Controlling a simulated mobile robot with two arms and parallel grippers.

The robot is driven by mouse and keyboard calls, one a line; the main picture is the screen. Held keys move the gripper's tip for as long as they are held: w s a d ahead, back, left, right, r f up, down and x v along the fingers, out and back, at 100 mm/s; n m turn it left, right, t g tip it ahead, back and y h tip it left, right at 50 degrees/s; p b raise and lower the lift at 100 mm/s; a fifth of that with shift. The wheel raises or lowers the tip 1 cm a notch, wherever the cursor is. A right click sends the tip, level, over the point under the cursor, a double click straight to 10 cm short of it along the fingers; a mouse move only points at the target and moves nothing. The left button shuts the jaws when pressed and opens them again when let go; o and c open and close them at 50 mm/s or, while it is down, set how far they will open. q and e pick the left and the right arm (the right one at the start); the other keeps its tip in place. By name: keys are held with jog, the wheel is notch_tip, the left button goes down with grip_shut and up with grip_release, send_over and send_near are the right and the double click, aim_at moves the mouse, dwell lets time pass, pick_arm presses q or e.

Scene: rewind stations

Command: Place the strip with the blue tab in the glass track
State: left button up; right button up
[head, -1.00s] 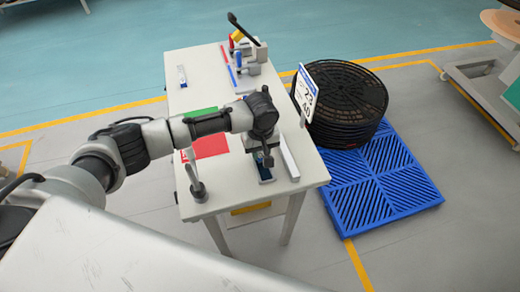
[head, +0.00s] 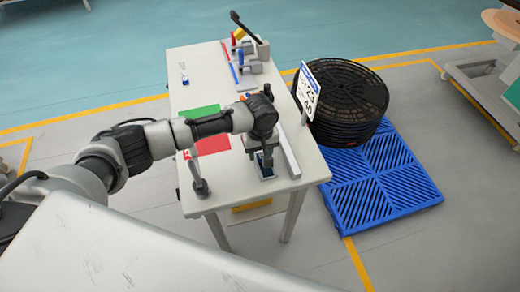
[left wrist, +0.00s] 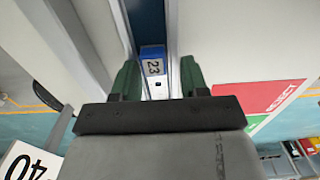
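The blue tab (left wrist: 152,52) with a white label reading 23 shows in the left wrist view, between and just beyond my left gripper's fingertips (left wrist: 159,78). A dark channel (left wrist: 146,18), apparently the track, runs away beyond the tab. I cannot tell whether the tab's strip lies in it. The two green fingers stand apart, one on each side, with a gap on the right side. In the head view my left gripper (head: 265,160) points down over a small dark blue piece (head: 267,173) near the table's front edge. My right gripper is not in view.
A long pale bar (head: 290,155) lies right of the gripper. Red (head: 214,141) and green (head: 200,112) areas lie to the left. A grey post (head: 199,186) stands at the table's left edge. A lever fixture (head: 250,50) is at the back; a numbered sign (head: 307,92) stands right.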

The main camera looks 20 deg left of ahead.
pick_arm(q)
jog(key=shift+d+f, duration=0.15)
jog(key=shift+d, duration=0.1)
jog(key=shift+w+r, duration=0.1)
jog(key=shift+r, duration=0.3)
notch_tip(320, 180, up, 13)
jog(key=shift+f, duration=0.2)
jog(key=shift+w+d+f, duration=0.1)
